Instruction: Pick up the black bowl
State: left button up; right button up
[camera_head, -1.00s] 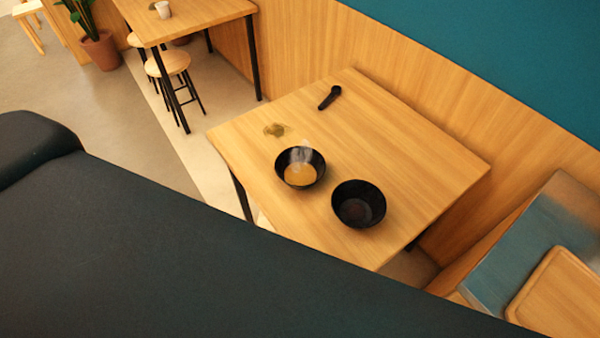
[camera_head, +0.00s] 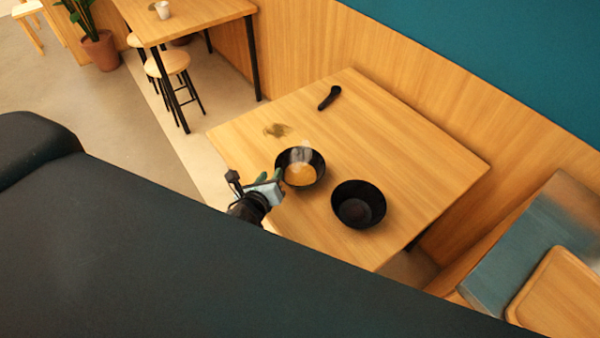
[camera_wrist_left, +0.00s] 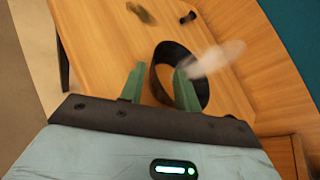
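Two black bowls stand on the wooden table. One black bowl (camera_head: 318,172) holds something orange, with pale steam above it. The other black bowl (camera_head: 358,205), to its right and nearer, looks empty. My left gripper (camera_head: 277,178) is at the left side of the bowl with the orange contents, over the table's near left edge. In the left wrist view its two green fingers (camera_wrist_left: 160,68) are apart, with a black bowl (camera_wrist_left: 203,88) beyond and partly behind them. Whether they touch it I cannot tell. My right gripper is not in view.
The wooden table (camera_head: 420,165) has a black spoon-like utensil (camera_head: 329,97) at the back and a dark greenish patch (camera_head: 276,130) at the left. A counter with a wooden tray (camera_head: 560,290) is at the lower right. The table's right part is clear.

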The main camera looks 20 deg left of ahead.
aim_at(277, 166)
pick_arm(q)
jog(key=shift+x, duration=1.1)
jog(key=w+f, duration=0.1)
jog(key=w, duration=0.1)
jog(key=w+f, duration=0.1)
jog(key=shift+w+a+f+b, duration=0.3)
jog(key=shift+w+a+f, duration=0.1)
jog(key=shift+w, duration=0.3)
jog(key=shift+c, duration=0.2)
grip_shut()
